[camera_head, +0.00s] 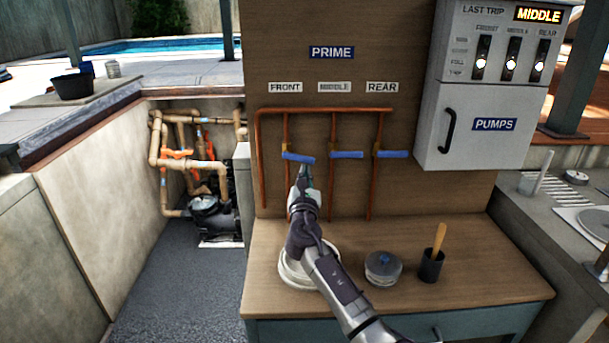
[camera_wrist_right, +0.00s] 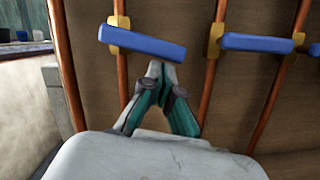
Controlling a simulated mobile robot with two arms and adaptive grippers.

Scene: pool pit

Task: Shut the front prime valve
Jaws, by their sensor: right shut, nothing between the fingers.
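In the right wrist view the same blue handle (camera_wrist_right: 142,42) runs right from a yellow valve body. My right gripper (camera_head: 304,172) is shut and empty just below the right part of this handle. In the right wrist view its fingertips (camera_wrist_right: 162,68) come together just under the handle; whether they touch it I cannot tell. My left gripper is not in view.
The middle valve handle (camera_head: 346,155) and rear valve handle (camera_head: 392,154) also lie crosswise, to the right. The bench (camera_head: 470,265) below holds a white coil, a round container (camera_head: 382,270) and a dark cup (camera_head: 431,268).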

